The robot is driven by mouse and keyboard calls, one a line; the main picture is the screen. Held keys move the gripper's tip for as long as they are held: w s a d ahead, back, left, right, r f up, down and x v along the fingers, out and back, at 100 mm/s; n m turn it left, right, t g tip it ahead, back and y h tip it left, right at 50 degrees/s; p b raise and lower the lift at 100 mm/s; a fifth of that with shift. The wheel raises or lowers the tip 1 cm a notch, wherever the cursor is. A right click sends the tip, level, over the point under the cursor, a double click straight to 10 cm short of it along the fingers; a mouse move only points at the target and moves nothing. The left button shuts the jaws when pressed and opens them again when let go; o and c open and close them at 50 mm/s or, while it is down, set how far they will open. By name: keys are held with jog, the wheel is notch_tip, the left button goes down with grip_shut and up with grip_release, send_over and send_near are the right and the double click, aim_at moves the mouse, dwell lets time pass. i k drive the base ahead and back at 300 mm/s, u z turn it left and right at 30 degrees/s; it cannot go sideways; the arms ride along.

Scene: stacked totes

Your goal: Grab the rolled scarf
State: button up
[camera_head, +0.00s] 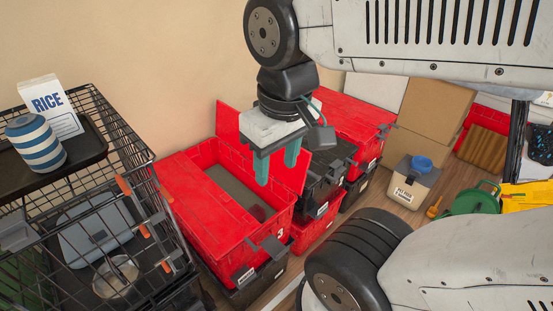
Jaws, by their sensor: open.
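My gripper (277,168) hangs above the open red tote (205,232) marked 3, with its two green fingers pointing down and apart. Nothing shows between the fingers. The tote's lid is partly raised at the back, and its grey inside shows through the opening. A small dark reddish shape (261,213) lies in the tote's near right part, below and apart from my fingers. It may be the rolled scarf, but it is too small and shadowed to tell. The tote's near wall hides part of the inside.
A black wire rack (140,151) at left holds a rice box (49,104) and a striped jar (36,143). Black and red totes (347,118) stand behind right. Cardboard boxes (436,108), a cream container (408,185) and a green item (474,201) are further right.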

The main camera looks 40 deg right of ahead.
aim_at(31, 134)
jog(key=z, duration=2.9)
jog(key=k, duration=1.65)
jog(key=u, duration=2.35)
